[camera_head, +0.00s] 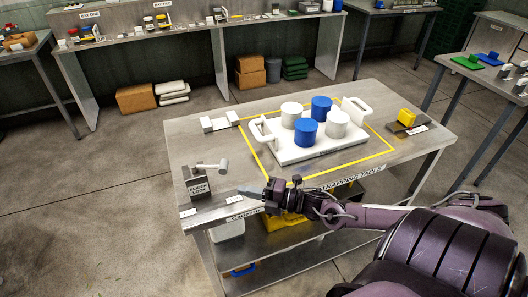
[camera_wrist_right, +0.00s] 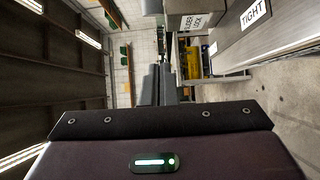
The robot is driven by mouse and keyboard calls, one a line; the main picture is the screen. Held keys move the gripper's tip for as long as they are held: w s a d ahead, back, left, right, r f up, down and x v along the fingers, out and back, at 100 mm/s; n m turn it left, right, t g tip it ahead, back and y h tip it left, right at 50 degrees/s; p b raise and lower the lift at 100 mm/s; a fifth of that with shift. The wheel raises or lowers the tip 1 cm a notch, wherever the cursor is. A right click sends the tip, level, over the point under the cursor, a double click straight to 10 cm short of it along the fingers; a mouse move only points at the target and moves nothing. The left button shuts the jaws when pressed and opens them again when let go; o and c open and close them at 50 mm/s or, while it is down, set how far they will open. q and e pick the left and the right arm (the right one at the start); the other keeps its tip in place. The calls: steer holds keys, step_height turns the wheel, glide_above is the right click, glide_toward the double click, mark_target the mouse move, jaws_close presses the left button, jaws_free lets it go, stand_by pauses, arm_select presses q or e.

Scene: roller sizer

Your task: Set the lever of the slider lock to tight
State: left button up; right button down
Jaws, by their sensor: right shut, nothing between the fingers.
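The slider lock (camera_head: 200,189) is a grey block with a name label at the front left of the table. Its pale grey lever (camera_head: 209,167) sits on top, with the thick end pointing right. Part of the lock block shows sideways at the top of the right wrist view (camera_wrist_right: 196,21). A white TIGHT label (camera_wrist_right: 255,14) is at the top right there. My right gripper (camera_head: 242,192) is shut and empty, right of the lock near the table's front edge, apart from the lever. Its closed fingers (camera_wrist_right: 159,86) show in the wrist view. My left gripper is not in view.
The table (camera_head: 205,146) has a yellow taped outline around a white tray (camera_head: 283,153) with blue and white cylinders. A white bracket (camera_head: 220,122) and a yellow block (camera_head: 407,116) stand beside the outline. The surface between lock and tray is clear.

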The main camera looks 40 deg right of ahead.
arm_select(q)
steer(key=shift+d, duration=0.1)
arm_select(e)
steer(key=v, duration=0.5)
steer(key=shift+a+r, duration=0.2)
steer(key=shift+a, duration=0.05)
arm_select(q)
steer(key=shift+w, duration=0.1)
arm_select(e)
steer(key=shift+f, duration=0.1)
